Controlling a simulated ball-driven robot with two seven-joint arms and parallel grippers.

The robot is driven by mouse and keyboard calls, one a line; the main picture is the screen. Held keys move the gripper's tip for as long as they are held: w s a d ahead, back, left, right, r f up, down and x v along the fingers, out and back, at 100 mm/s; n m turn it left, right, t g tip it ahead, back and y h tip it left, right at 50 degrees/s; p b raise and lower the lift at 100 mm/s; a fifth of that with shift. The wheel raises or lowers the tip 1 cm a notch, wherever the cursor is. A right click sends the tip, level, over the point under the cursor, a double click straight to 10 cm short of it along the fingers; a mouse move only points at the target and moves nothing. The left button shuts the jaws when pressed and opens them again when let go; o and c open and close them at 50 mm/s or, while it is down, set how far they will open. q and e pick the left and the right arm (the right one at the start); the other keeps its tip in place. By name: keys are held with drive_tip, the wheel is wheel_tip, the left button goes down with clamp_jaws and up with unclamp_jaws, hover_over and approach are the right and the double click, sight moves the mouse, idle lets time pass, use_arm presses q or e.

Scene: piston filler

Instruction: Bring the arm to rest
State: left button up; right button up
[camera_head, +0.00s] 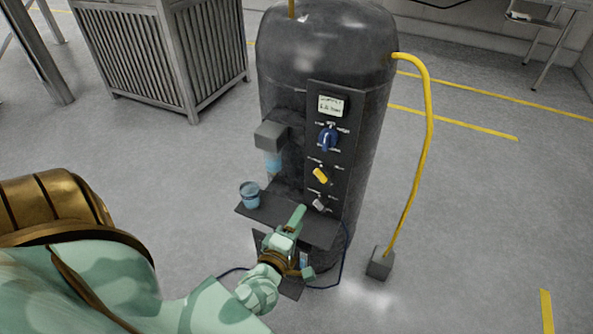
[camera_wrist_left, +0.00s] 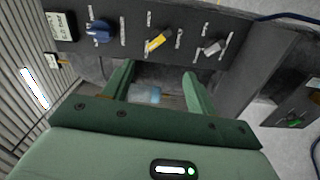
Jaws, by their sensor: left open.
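The piston filler (camera_head: 325,50) is a dark upright cylinder with a control panel. The panel carries a small display (camera_head: 331,105), a blue knob (camera_head: 327,138), a yellow knob (camera_head: 320,174) and a grey knob (camera_head: 319,204). My left gripper (camera_head: 299,214) is in front of the filler's shelf, below and left of the grey knob. In the left wrist view its two green fingers (camera_wrist_left: 157,88) are apart with nothing gripped. The knobs show beyond the fingers, and a pale blue patch behind them is too unclear to name. My right gripper is in neither view.
A blue cup (camera_head: 250,194) stands on the left of the dark shelf (camera_head: 322,233), below a grey nozzle box (camera_head: 271,136). A yellow hose (camera_head: 429,125) runs down to a grey floor block (camera_head: 380,263). A slatted crate (camera_head: 150,60) stands behind left.

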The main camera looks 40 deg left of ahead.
use_arm(q)
drive_tip(key=shift+s+d, duration=0.1)
drive_tip(key=shift+s, duration=0.1)
idle(0.4)
drive_tip(key=s+d+f+m+g+h+b, duration=0.1)
drive_tip(key=s+d+f+m+g+h, duration=0.15)
drive_tip(key=s+f+m, duration=0.45)
drive_tip(key=s+d+f+m+g+h+b, duration=0.1)
drive_tip(key=s+d+f+m+g, duration=0.2)
drive_tip(key=f, duration=0.8)
drive_tip(key=s+d+f+m+g+h+b, duration=0.1)
drive_tip(key=s+f+m+g+h, duration=0.2)
drive_tip(key=f+m, duration=0.5)
drive_tip(key=s+a+f+m+g+y+b, duration=0.2)
drive_tip(key=s+f+m+g+b, duration=0.3)
drive_tip(key=s+f, duration=1.4)
drive_tip(key=s+g+b, duration=0.1)
drive_tip(key=s+g, duration=0.2)
drive_tip(key=s, duration=0.1)
drive_tip(key=shift+s+f+b, duration=0.25)
drive_tip(key=shift+b, duration=0.05)
